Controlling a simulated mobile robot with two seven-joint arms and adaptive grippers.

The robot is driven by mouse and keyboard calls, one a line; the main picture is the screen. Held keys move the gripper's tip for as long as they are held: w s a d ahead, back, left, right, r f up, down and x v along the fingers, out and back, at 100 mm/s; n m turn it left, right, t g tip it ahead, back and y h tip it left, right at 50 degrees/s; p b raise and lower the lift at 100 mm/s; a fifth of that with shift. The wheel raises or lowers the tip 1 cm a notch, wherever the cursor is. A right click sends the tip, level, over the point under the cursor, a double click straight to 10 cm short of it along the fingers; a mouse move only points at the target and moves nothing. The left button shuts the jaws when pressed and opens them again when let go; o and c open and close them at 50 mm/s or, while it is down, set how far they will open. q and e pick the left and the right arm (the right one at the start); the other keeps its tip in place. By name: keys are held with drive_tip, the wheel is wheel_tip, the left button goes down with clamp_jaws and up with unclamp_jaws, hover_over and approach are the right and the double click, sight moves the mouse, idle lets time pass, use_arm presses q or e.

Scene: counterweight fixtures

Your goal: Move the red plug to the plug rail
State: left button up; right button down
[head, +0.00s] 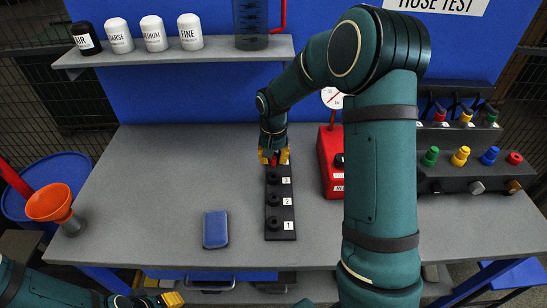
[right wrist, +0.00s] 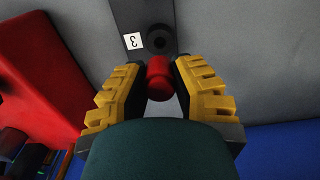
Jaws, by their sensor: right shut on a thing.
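My right gripper (head: 273,157) is over the far end of the black plug rail (head: 272,222). Its yellow fingers are shut on a red plug, which shows between them in the right wrist view (right wrist: 158,78). The rail has dark round sockets beside white labels 1, 2 and 3; the far end is hidden by the gripper. In the wrist view, the plug is close to the socket by label 3, on its near side. I cannot tell whether it touches the rail. My left gripper (head: 168,299) is low at the bottom left, its fingers only partly clear.
A red box with a gauge (head: 331,160) stands right of the rail. A black panel with coloured knobs (head: 470,165) is further right. A blue pad (head: 215,229) lies left of the rail. An orange funnel (head: 50,203) is at the left edge; bottles line the shelf (head: 180,54).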

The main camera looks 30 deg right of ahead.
sight(274, 165)
drive_tip(key=shift+f, duration=0.1)
idle(0.4)
drive_tip(key=shift+f+b, duration=1)
drive_tip(key=shift+f, duration=0.35)
drive_tip(key=shift+f, duration=0.2)
drive_tip(key=shift+f+b, duration=0.5)
drive_tip(key=shift+f, duration=0.1)
drive_tip(key=shift+f, duration=0.15)
drive_tip(key=shift+f+b, duration=0.4)
drive_tip(key=shift+f, duration=0.1)
drive_tip(key=shift+s+f, duration=0.15)
drive_tip(key=shift+f, duration=0.05)
idle(0.6)
drive_tip(key=c, duration=0.8)
unclamp_jaws()
drive_tip(key=shift+c, duration=0.2)
